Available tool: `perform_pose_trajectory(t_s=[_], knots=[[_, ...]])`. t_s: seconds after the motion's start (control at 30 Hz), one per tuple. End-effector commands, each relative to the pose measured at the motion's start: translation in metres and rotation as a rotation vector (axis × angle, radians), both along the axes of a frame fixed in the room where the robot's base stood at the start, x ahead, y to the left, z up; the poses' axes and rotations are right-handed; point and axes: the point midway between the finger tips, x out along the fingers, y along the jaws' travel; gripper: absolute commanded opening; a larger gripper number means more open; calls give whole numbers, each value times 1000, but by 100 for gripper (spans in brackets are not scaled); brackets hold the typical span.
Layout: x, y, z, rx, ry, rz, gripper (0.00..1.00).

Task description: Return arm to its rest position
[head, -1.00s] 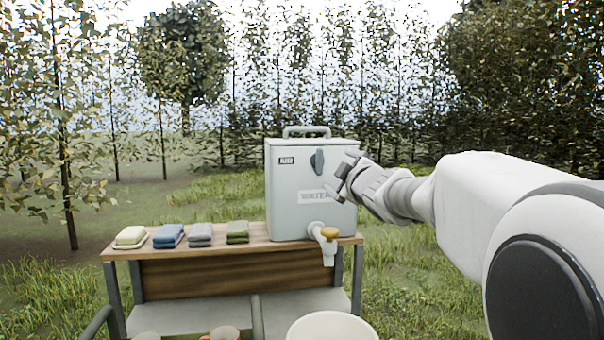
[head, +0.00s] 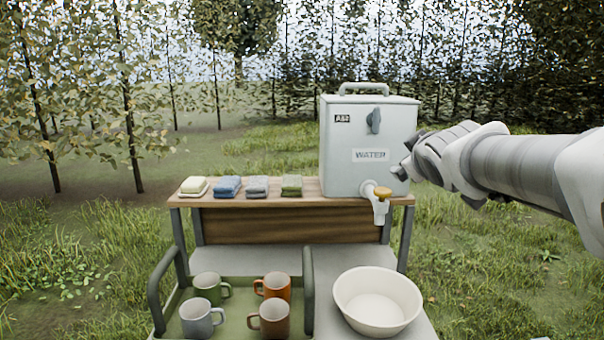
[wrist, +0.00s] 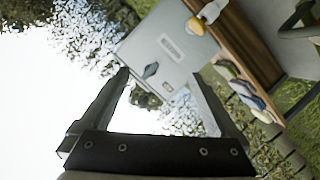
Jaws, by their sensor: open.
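My gripper (head: 406,170) is at the right of the head view, in front of the right edge of the grey water dispenser (head: 350,120). In the wrist view my gripper (wrist: 165,85) has its two fingers spread apart with nothing between them. The dispenser also shows in the wrist view (wrist: 172,30), beyond the fingers and tilted. My arm comes in from the right edge of the head view. I cannot tell whether the gripper touches the dispenser.
Below are a tray (head: 245,329) with several mugs (head: 273,319) and a cream basin (head: 378,302). Grass and trees lie around.

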Motion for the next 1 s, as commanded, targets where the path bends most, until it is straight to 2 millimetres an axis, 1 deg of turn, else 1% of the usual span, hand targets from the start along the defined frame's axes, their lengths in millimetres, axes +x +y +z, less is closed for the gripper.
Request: perform_pose_trajectory(t_s=[0.03,0.07,0.1,0.17,0.2,0.27,0.3,0.4,0.5,0.6,0.7,1.0], knots=[[-26,6,0,64,51,-33,96],[-40,8,-7,106,88,-56,96],[-61,12,-17,161,138,-86,96],[-92,20,-33,245,217,-126,96],[-114,26,-44,297,271,-150,96],[-146,37,-61,374,354,-183,96],[-167,44,-72,421,409,-202,96],[-215,61,-97,519,535,-239,96],[-249,75,-116,587,631,-262,96],[-270,84,-126,626,688,-274,96],[-278,87,-132,641,713,-280,96],[-278,87,-132,641,715,-281,96]])
